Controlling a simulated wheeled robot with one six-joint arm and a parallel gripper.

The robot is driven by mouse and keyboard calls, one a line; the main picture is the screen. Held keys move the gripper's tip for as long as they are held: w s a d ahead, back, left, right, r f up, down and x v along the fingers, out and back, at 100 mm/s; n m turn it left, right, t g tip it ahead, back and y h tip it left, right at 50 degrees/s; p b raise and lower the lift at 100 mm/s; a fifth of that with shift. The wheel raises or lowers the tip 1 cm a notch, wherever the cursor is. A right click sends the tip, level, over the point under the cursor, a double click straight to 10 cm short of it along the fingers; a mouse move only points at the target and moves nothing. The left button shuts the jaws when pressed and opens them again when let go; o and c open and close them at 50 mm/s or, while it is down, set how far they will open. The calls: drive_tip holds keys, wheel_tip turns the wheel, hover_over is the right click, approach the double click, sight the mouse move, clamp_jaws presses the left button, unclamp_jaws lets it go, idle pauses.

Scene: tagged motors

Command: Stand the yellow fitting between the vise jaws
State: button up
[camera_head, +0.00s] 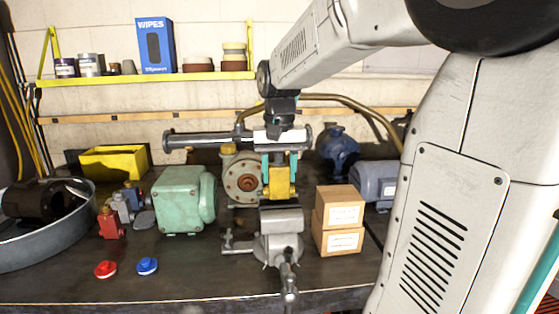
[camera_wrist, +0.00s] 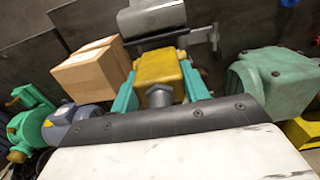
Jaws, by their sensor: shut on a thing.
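The yellow fitting (camera_head: 280,182) is held between the teal fingers of my gripper (camera_head: 280,172), which is shut on it. In the wrist view, the yellow fitting (camera_wrist: 158,68) sits between the two fingers (camera_wrist: 160,85), with a grey hex end facing the camera. The grey vise (camera_head: 281,220) stands on the bench, just below the fitting in the head view. In the wrist view, the vise (camera_wrist: 150,17) lies beyond the fitting, near the top edge. The fitting looks upright and above the jaws' height; the gap between the jaws is not clearly visible.
Stacked cardboard boxes (camera_head: 338,218) stand close right of the vise. A green gearbox (camera_head: 180,200) is at its left and a flanged pump (camera_head: 243,175) behind it. A blue motor (camera_head: 376,183) is at right. Red (camera_head: 105,269) and blue (camera_head: 147,266) knobs lie front left.

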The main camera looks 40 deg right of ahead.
sight(279, 193)
drive_tip(key=shift+f, duration=2.85)
drive_tip(key=o, duration=1.2)
drive_tip(key=shift+s, duration=0.1)
drive_tip(key=shift+c, duration=0.2)
wheel_tip(279, 193, up, 8)
drive_tip(key=shift+f, duration=0.1)
